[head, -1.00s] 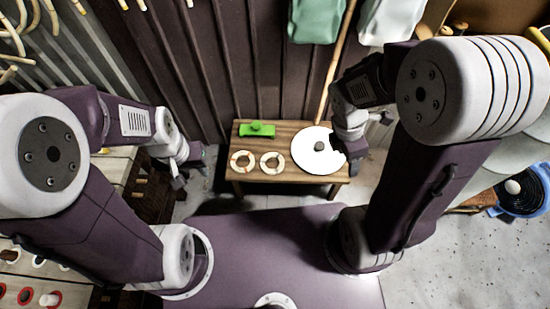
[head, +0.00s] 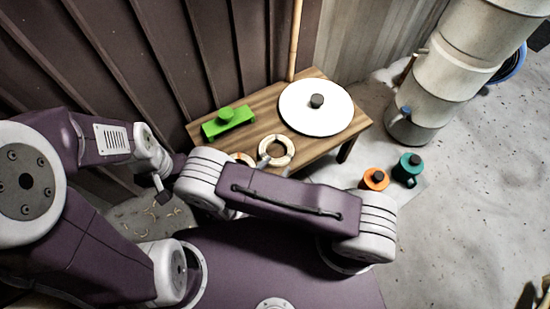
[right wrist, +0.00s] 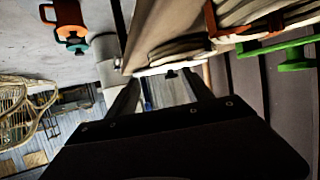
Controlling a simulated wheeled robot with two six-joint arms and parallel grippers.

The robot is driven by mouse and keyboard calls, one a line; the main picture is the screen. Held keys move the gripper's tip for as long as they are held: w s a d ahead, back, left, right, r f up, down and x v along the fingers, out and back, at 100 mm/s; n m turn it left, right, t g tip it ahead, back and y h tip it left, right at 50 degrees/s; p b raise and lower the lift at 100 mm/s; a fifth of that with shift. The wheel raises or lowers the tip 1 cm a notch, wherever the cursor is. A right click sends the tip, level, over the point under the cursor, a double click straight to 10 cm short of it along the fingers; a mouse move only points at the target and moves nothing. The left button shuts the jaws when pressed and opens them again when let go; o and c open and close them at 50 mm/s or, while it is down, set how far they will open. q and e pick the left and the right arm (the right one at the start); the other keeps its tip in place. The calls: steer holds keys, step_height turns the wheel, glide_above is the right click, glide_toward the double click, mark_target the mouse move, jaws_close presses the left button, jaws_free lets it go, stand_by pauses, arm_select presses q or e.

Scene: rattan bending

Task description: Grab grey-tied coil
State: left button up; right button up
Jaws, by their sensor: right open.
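A pale rattan coil (head: 279,147) lies on the wooden table beside the white disc; I take it as the grey-tied coil, though its tie is too small to be sure. In the right wrist view a pale coil (right wrist: 180,47) lies just beyond the fingers. A second coil (head: 240,157), with an orange-red tie (right wrist: 210,18), lies to its left, mostly hidden by my right arm. My right gripper (right wrist: 163,78) is open and empty, low by the table and close to the pale coil. My left gripper (head: 163,194) hangs left of the table; its jaws are unclear.
A green block (head: 227,122) and a white disc with a dark knob (head: 318,115) sit on the wooden table (head: 262,112). Floor further right is open.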

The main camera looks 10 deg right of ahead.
mark_target(287, 155)
steer(key=shift+a, duration=0.1)
steer(key=b+x, duration=0.3)
steer(key=b, duration=0.1)
steer(key=shift+s+f, duration=0.1)
steer(key=shift+f, duration=0.1)
steer(key=shift+w+d, duration=0.25)
steer(key=shift+w+d+r, duration=0.1)
steer(key=shift+w, duration=0.05)
steer(key=b+x, duration=0.4)
steer(key=shift+w+d+f, duration=0.1)
steer(key=shift+w+f, duration=0.1)
steer(key=shift+f, duration=0.25)
steer(key=shift+w+d+b, duration=0.2)
steer(key=shift+b, duration=0.1)
steer(key=shift+r, duration=0.15)
jaws_close()
